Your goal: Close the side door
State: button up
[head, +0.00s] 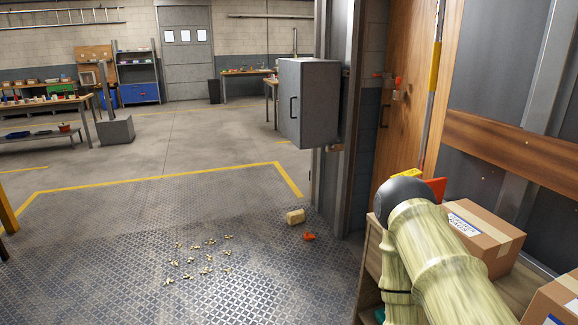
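I cannot tell for sure which panel is the side door. A brown wooden panel (405,45) stands upright at the right, with small orange fittings (386,78) and a dark handle on it. Left of it, a grey metal box (308,100) with a black handle on its front sits beside the metal upright. My pale, wood-grained arm reaches in from the lower right and ends at a dark round joint (405,190). Yellow and red parts show just past this joint. I cannot make out my gripper's fingers or whether they hold anything.
Cardboard boxes (478,236) sit on a wooden shelf at the right, close to my arm. A striped pole (434,75) stands above the joint. A pale block (295,217), an orange piece (309,237) and scattered crumbs lie on the patterned floor. The workshop floor beyond is mostly clear.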

aim_at(411, 26)
jog(key=u, duration=0.45)
jog(key=i, duration=3.2)
jog(key=z, duration=0.8)
jog(key=i, duration=1.4)
jog(key=z, duration=0.5)
